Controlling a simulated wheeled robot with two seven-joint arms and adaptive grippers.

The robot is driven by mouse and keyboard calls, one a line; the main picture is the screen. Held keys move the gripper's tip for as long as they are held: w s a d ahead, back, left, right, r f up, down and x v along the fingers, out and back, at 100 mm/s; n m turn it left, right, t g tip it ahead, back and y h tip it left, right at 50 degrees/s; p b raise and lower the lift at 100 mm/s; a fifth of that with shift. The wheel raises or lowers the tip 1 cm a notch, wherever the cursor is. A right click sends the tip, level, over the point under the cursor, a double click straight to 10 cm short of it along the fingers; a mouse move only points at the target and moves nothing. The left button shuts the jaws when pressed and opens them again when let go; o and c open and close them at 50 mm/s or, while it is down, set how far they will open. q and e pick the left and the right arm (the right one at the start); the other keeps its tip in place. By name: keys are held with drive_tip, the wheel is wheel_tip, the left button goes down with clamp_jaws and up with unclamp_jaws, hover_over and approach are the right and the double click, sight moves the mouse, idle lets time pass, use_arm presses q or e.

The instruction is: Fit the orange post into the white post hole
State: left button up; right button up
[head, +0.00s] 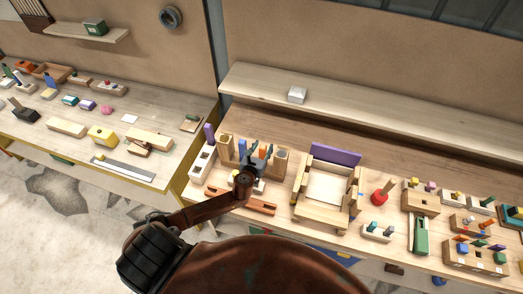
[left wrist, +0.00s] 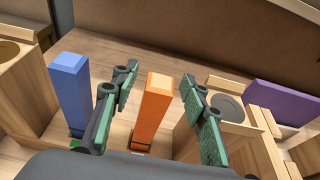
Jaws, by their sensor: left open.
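The orange post (left wrist: 155,106) stands upright in the left wrist view, between the spread fingers of my left gripper (left wrist: 160,82). Gaps show on both sides, so the fingers are apart from it. In the head view the orange post (head: 263,149) is small, beside my left gripper (head: 256,163). A blue post (left wrist: 70,90) stands left of the fingers. A white block (head: 202,162) with a purple post at its far end lies to the left in the head view. I cannot tell which hole is the white post hole.
Wooden blocks with round holes stand left (left wrist: 25,75) and right (left wrist: 232,112) of the posts. A wooden frame with a purple panel (head: 335,155) is to the right. A slotted wooden bar (head: 240,200) lies in front. Other toys crowd the bench's right side.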

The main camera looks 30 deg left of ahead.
use_arm(q)
drive_tip(key=v, duration=1.2)
